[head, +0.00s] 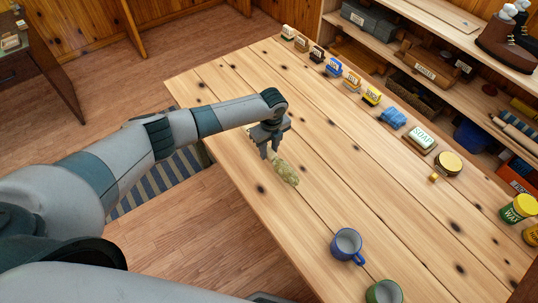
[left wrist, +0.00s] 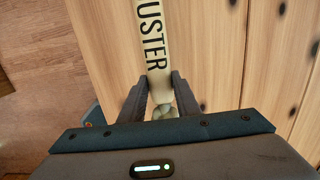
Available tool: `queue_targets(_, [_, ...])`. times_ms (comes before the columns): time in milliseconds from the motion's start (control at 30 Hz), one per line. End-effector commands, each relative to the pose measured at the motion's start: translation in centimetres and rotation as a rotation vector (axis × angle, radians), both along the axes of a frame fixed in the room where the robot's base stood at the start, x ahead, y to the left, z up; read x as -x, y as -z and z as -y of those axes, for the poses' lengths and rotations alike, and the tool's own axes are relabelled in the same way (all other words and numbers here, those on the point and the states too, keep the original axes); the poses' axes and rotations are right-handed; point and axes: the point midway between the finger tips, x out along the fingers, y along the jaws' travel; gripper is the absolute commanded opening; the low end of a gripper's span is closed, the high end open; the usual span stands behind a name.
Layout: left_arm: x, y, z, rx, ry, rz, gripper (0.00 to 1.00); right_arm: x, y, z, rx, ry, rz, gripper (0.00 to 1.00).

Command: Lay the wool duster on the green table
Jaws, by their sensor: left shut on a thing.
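The wool duster (head: 285,171) has a mottled greenish-cream head and shows just beyond my left gripper (head: 268,152), over the near left part of the pale plank table. In the left wrist view, its cream handle (left wrist: 154,45) with dark letters "USTER" runs between the fingers of my left gripper (left wrist: 159,92), which are shut on it. I cannot tell whether the duster touches the planks or hangs slightly above. A dark table (head: 38,62) stands at the far upper left; its colour is hard to judge as green. My right gripper is out of view.
The plank table (head: 330,190) carries a blue mug (head: 346,245), a green mug (head: 384,292), a soap box (head: 422,137), a blue cloth (head: 393,118) and a row of small boxes (head: 333,66). Shelves stand behind. Floor lies open between the tables, with a striped rug (head: 160,190).

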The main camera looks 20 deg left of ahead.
Motion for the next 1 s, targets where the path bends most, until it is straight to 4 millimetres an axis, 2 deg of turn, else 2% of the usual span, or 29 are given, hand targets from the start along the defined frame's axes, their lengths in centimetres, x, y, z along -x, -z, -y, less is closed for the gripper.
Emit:
queue_targets(333, [0.0,3.2,0.1,-0.001,0.001,-0.001,0.00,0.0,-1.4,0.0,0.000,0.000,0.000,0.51])
queue_targets(700, [0.0,3.7,0.0,0.001,0.001,0.001,0.00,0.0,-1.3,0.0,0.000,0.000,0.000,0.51])
queue_targets(733, [0.0,3.7,0.0,0.000,0.001,0.000,0.36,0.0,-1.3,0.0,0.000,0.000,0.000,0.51])
queue_targets(767, [0.0,3.7,0.0,0.000,0.001,0.000,0.43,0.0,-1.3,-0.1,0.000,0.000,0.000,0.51])
queue_targets(800, [0.0,3.7,0.0,0.000,0.001,0.000,0.48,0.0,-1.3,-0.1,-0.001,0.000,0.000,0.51])
queue_targets(1000, [0.0,3.7,0.0,0.000,0.001,0.000,0.48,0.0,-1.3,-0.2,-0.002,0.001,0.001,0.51])
